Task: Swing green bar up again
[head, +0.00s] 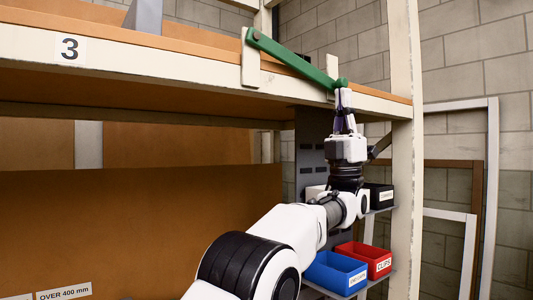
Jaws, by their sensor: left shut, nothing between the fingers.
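The green bar (290,58) is at the front edge of the upper shelf in the head view. It slopes from a pivot end at upper left down to a rounded end at lower right, between two cream uprights. My left gripper (343,94) points up under the bar's lower right end. Its fingers are shut with nothing between them, and the tips are at or very near the bar; I cannot tell if they touch. My right gripper is not in view.
The shelf (180,66) marked 3 runs across above my arm. A cream post (403,150) stands close to the right. Below are a blue bin (335,272), a red bin (364,258) and a black bin (380,195). Frames lean on the wall at right.

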